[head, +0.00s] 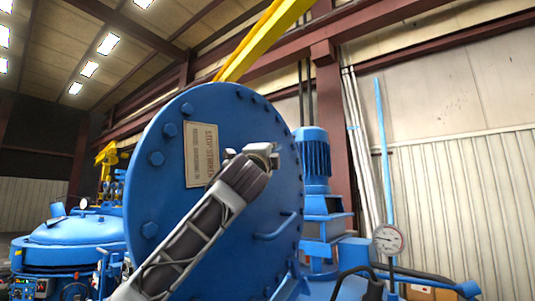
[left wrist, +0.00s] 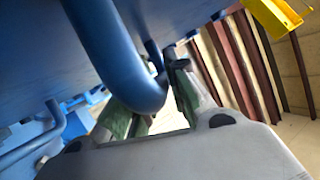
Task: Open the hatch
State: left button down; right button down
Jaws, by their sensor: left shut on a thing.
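The blue round hatch (head: 225,110) stands raised and tilted in the head view, with bolts round its rim and a label plate (head: 202,154). A bent blue handle (head: 275,225) shows on its right side. My left arm crosses in front of the hatch, and its gripper fingers cannot be made out there. In the left wrist view my left gripper (left wrist: 155,104) has its green-padded fingers on either side of a thick blue bar (left wrist: 108,45), shut on it near its bend. The head view does not show which bar this is. My right gripper is not in view.
A blue motor (head: 313,158) stands right of the hatch, with a pressure gauge (head: 388,239) and hoses lower right. Another blue lidded vessel (head: 70,231) stands at the left. A yellow crane beam (head: 262,42) passes overhead.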

pick_arm(q)
jog(key=shift+a+r, duration=0.1)
jog(key=c, duration=1.4)
grip_release()
jog(key=shift+s, duration=0.1)
jog(key=shift+s+f, duration=0.2)
jog(key=shift+f, duration=0.15)
jog(key=v, duration=1.1)
jog(key=shift+s+a, duration=0.1)
